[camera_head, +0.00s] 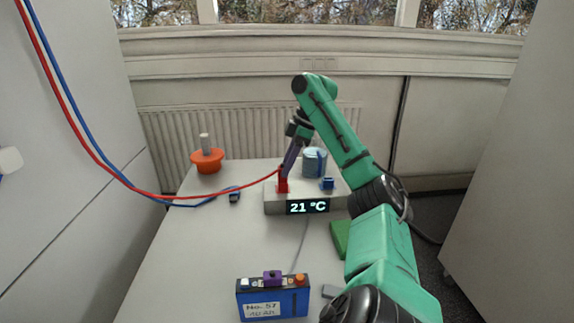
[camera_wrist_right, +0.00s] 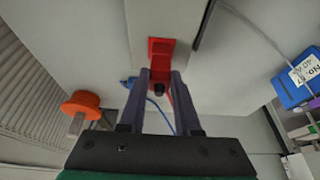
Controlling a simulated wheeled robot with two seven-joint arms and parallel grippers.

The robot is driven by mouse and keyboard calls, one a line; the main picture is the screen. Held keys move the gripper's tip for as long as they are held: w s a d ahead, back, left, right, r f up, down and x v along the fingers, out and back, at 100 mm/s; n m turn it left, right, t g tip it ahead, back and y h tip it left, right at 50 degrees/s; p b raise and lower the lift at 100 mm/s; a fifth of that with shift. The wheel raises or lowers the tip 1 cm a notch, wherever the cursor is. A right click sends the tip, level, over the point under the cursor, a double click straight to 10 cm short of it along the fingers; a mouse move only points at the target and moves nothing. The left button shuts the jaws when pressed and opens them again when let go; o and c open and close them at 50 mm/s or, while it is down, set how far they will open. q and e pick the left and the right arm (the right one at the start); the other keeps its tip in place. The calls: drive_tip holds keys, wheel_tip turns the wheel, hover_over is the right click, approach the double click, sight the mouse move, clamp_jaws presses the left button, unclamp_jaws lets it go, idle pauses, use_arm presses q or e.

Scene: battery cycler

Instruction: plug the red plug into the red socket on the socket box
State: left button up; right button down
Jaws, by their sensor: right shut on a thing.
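The white socket box (camera_head: 272,206) stands at the back of the table, its display reading 21 °C. My right gripper (camera_head: 285,171) is above the box's left part, pointing down, shut on the red plug (camera_wrist_right: 159,75). The red socket (camera_wrist_right: 160,46) shows just beyond the plug in the wrist view. The plug appears lined up with it and very close; I cannot tell if it touches or is inserted. In the head view, plug and socket merge into one red shape. A red cable (camera_head: 225,192) runs from the plug to the left. My left gripper is out of view.
A blue socket (camera_head: 327,184) is on the box's right. A blue plug (camera_head: 234,196) lies left of the box. An orange round thing with a grey post (camera_head: 207,160) stands back left. A blue battery (camera_head: 272,300) stands in front, a green block (camera_head: 340,238) right. The table's left-middle is clear.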

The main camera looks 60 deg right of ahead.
drive_tip(key=c, duration=0.5)
unclamp_jaws()
drive_tip(key=shift+r, duration=0.1)
drive_tip(key=shift+c, duration=0.2)
drive_tip(key=p+v, duration=0.9)
drive_tip(key=v, duration=0.5)
drive_tip(key=shift+s+r+p, duration=0.15)
drive_tip(key=shift+r+p, duration=0.05)
drive_tip(key=shift+p, duration=0.15)
